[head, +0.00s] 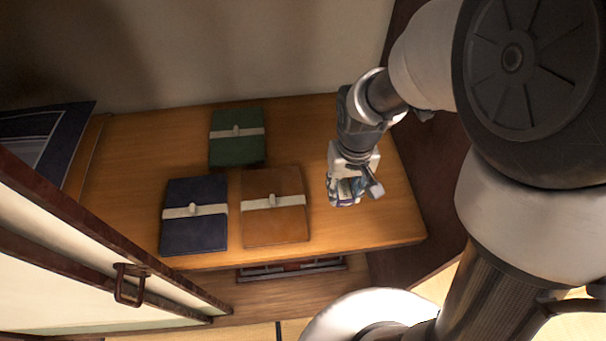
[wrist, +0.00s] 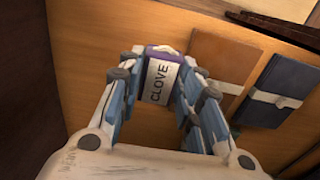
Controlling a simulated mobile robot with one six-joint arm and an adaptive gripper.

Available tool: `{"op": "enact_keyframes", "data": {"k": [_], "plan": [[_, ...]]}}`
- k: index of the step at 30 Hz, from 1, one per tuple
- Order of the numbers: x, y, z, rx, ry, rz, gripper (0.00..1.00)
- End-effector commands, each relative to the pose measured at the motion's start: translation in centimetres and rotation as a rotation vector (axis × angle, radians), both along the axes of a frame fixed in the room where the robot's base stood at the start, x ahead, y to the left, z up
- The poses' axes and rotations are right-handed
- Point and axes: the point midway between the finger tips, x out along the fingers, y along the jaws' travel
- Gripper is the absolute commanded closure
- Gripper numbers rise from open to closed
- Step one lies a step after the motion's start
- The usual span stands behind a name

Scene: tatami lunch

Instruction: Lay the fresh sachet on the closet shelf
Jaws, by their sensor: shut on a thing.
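My gripper (head: 346,194) is over the right part of the wooden closet shelf (head: 365,233). In the wrist view its fingers are shut on a small purple-edged sachet (wrist: 161,78) with a white label reading CLOVE. The bare shelf wood (wrist: 110,25) shows behind the sachet. I cannot tell whether the sachet touches the shelf. In the head view the fingers mostly hide it.
A green folded bundle (head: 236,150), a navy one (head: 194,235) and a brown one (head: 275,228) lie left of my gripper, each with a pale band. A sliding door (head: 75,265) stands at the left front. The shelf's right part is clear.

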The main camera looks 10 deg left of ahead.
Motion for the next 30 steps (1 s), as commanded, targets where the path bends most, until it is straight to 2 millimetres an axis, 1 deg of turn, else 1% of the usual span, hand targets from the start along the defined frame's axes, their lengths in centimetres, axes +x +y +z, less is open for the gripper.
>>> {"op": "enact_keyframes", "data": {"k": [2, 5, 6, 12, 16, 18, 21, 26, 30], "plan": [[0.0, -0.1, -1.1, -0.001, 0.003, -0.001, 0.80], [0.0, -0.1, -3.5, -0.001, 0.005, -0.002, 0.80], [0.0, -0.1, -4.6, -0.002, 0.006, -0.002, 0.80], [0.0, -0.1, -10.2, -0.002, 0.006, -0.002, 0.80], [0.1, -0.1, -13.3, -0.001, 0.005, -0.002, 0.80], [0.1, -0.1, -14.5, -0.001, 0.003, -0.002, 0.80], [0.2, -0.1, -15.5, 0.000, 0.000, -0.002, 0.80], [0.2, -0.1, -16.3, 0.000, 0.000, -0.002, 0.80], [0.2, -0.1, -18.4, -0.001, 0.002, -0.002, 0.80]]}}
